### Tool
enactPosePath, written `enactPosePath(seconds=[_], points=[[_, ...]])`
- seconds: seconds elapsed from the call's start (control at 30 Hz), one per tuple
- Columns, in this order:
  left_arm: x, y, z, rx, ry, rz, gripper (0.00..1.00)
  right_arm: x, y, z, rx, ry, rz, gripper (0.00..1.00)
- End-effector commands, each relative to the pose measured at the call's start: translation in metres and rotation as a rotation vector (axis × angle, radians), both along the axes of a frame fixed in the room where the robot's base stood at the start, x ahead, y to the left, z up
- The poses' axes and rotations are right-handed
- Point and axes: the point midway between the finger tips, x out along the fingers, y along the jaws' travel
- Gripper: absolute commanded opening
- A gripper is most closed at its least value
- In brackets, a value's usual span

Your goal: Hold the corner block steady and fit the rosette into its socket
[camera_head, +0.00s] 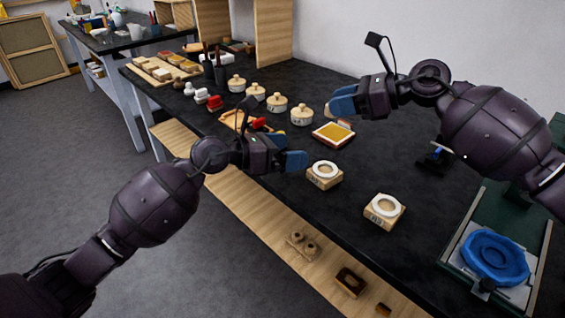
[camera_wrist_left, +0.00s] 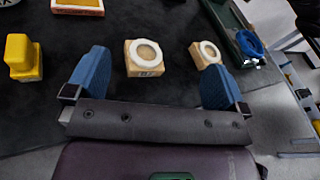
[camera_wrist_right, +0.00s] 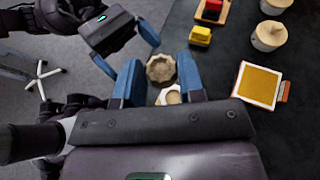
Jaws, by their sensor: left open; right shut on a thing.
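The left wrist view shows both, the first (camera_wrist_left: 146,69) ahead between the fingertips and the second (camera_wrist_left: 205,53) beyond the right finger. My left gripper (camera_head: 280,152) is open and empty, left of the first block and apart from it.
A gold-coloured pad (camera_head: 333,134) lies behind the first block. Several round lidded pots (camera_head: 301,116) stand in a row further back. A blue round piece (camera_head: 495,257) sits in a green-framed fixture at lower right. The table around the blocks is clear.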

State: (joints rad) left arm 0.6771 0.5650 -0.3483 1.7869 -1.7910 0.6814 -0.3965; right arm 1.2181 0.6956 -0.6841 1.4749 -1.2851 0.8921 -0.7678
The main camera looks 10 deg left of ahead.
Motion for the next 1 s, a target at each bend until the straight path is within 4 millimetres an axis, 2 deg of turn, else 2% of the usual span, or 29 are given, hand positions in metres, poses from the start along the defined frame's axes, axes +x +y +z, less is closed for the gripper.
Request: enactPosePath(seconds=[0.1,0.17,0.43,1.0], points=[[0.001,0.006,-0.020,0.155,-0.033,-0.017,1.00,0.000,0.000,0.000,0.000,0.000,0.000,0.13],[0.000,0.008,-0.027,0.212,-0.045,-0.029,1.00,0.000,0.000,0.000,0.000,0.000,0.000,0.13],[0.000,0.002,-0.037,0.274,-0.063,-0.064,1.00,0.000,0.000,0.001,0.000,0.000,0.000,0.13],[0.039,-0.065,-0.069,0.270,-0.061,-0.063,1.00,0.000,0.000,0.001,0.000,-0.001,0.000,0.13]])
